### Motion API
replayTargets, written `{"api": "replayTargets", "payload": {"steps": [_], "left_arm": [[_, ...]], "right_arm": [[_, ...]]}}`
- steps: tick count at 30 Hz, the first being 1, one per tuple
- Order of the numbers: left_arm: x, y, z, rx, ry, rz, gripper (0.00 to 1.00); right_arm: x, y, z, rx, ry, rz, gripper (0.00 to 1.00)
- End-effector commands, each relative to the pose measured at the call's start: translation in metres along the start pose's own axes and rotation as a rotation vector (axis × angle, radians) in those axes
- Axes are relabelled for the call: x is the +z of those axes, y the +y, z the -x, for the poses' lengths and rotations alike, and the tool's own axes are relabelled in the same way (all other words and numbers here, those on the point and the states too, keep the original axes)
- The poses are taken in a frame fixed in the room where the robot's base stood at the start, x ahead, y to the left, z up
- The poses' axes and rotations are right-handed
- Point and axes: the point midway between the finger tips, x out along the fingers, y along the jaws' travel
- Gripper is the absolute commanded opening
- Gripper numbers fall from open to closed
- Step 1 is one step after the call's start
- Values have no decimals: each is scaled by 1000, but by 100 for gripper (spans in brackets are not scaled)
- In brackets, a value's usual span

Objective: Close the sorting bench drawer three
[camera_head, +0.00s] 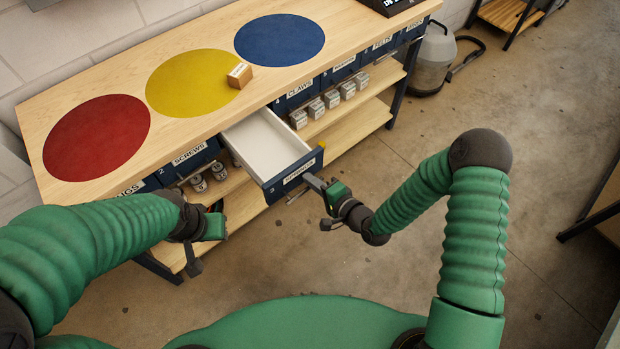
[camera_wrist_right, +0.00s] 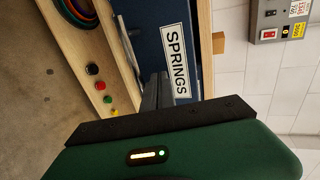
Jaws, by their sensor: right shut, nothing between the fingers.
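The blue drawer labelled springs (camera_head: 290,176) stands pulled out of the sorting bench, with its pale, empty interior in view. Its front also fills the middle of the right wrist view, with the "SPRINGS" label (camera_wrist_right: 176,62). My right gripper (camera_head: 312,181) is shut and empty, with its fingertips at the drawer front near its right end; I cannot tell if they touch it. In the right wrist view the shut fingers (camera_wrist_right: 157,90) point at the front beside the label. My left gripper (camera_head: 208,238) is left of the drawer, away from it; its fingers are unclear.
The bench top (camera_head: 210,118) has red, yellow and blue discs, and a small wooden block (camera_head: 240,76) at the yellow disc's edge. Other drawers, such as screws (camera_head: 190,157), look shut. Shelves below hold tins and small boxes (camera_head: 332,99).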

Motion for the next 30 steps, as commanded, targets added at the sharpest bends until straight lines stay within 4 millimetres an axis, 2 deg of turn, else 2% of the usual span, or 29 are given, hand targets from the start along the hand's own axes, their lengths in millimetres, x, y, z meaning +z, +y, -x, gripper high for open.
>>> {"api": "replayTargets", "payload": {"steps": [4,14,19,23,30], "left_arm": [[0,0,0,0,0,0,36],[0,0,0,0,0,0,36],[1,0,-3,0,0,0,36],[2,0,-8,0,0,0,36],[7,0,-29,0,0,0,36]], "right_arm": [[0,-2,-7,-1,0,-1,0],[0,-2,-8,0,0,0,0],[0,-5,-19,-1,0,1,0],[0,-11,-41,-2,0,1,0],[0,-29,-107,-5,0,1,0]]}}
